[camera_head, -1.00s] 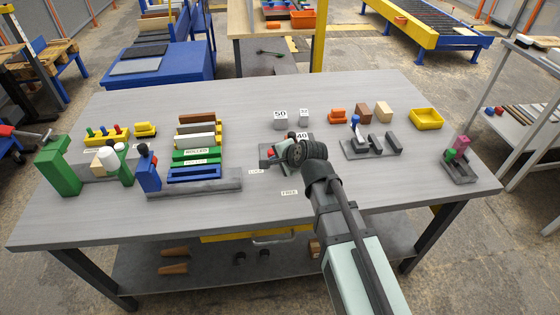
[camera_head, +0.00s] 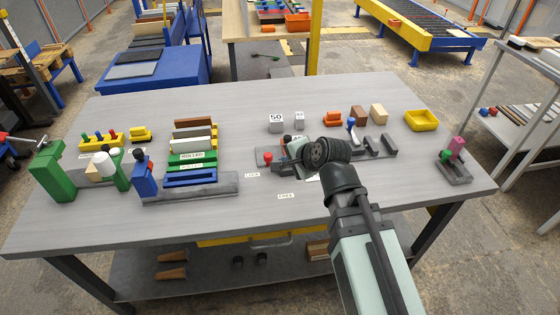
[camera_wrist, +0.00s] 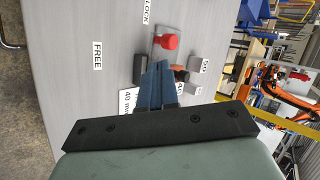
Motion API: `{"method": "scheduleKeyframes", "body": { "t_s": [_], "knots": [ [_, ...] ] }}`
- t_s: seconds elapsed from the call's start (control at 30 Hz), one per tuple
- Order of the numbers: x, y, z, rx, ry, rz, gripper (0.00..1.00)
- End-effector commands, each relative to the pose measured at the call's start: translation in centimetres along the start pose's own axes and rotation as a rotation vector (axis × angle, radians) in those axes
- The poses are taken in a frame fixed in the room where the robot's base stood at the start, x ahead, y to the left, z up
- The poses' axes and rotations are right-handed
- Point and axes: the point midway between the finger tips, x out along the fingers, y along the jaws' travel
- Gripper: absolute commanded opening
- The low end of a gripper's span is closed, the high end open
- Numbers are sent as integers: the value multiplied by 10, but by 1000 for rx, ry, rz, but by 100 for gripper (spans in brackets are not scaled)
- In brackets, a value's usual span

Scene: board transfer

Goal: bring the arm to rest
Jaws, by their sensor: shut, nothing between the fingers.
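My gripper (camera_head: 284,158) is above the middle of the grey table (camera_head: 225,225), near a grey fixture with a red knob (camera_head: 268,158). In the wrist view the two dark blue fingers (camera_wrist: 158,72) lie together with nothing visible between them. The red knob also shows in the wrist view (camera_wrist: 169,42), just beyond the fingertips. I cannot tell the exact height of the fingers over the fixture. My wrist and forearm hide part of the table to the right of the fixture.
A block marked 50 (camera_head: 276,124) and a smaller block (camera_head: 299,119) stand behind my gripper. A grey slotted fixture (camera_head: 376,147) is close on the right. Coloured boards in a rack (camera_head: 192,160) and a green stand (camera_head: 50,172) are left. The front table strip is clear.

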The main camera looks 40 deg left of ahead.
Motion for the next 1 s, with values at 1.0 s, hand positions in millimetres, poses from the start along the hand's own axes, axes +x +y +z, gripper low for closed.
{"method": "scheduleKeyframes", "body": {
  "t_s": [1.0],
  "knots": [
    [-41, 52, -71, 24, 5, 65, 0]
  ]
}}
